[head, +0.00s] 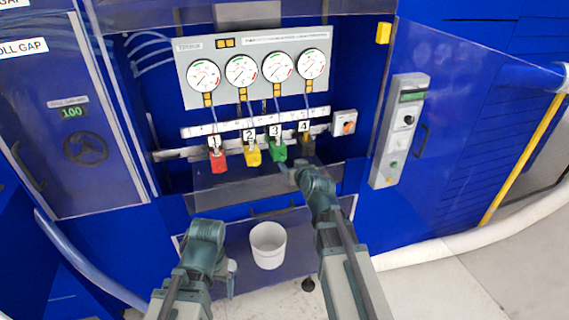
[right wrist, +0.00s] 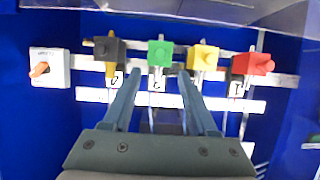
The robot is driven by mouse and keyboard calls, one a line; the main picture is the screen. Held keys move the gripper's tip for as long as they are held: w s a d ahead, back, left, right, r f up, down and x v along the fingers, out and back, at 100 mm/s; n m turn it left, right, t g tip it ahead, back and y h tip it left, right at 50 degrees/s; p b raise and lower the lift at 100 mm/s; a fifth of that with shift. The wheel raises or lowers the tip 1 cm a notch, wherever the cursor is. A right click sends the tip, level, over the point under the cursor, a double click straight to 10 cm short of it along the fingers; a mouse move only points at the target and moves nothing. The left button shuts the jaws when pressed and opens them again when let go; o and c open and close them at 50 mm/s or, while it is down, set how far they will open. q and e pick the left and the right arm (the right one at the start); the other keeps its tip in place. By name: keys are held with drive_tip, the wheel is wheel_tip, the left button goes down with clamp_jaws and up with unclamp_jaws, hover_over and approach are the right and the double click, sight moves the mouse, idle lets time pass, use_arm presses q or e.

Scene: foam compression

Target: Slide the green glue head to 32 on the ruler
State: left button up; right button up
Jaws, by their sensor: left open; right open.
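The green glue head (head: 278,153) hangs on the rail under tag 3, between the yellow head (head: 252,156) and the dark head (head: 307,147). The white ruler strip (head: 230,127) runs above the heads; its marks are too small to read. My right gripper (head: 288,168) is just below the green head. In the right wrist view, which is upside down, the right gripper (right wrist: 160,74) is open, its fingertips either side of the green head (right wrist: 160,52); contact is not clear. My left gripper (head: 231,270) is low, far from the heads, and open.
The red head (head: 218,160) is at the rail's left end. A box with an orange knob (head: 344,122) is right of the dark head. Gauges (head: 241,71) with tubes are above. A white bucket (head: 268,246) stands below. A control panel (head: 400,130) is on the right door.

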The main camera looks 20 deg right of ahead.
sight(283, 158)
drive_tip(key=b+x, duration=0.2)
drive_tip(key=x, duration=0.6)
drive_tip(key=shift+w+a+f+b, duration=0.1)
drive_tip(key=shift+w+f+b, duration=0.05)
drive_tip(key=shift+w+b, duration=0.15)
clamp_jaws()
idle(1.1)
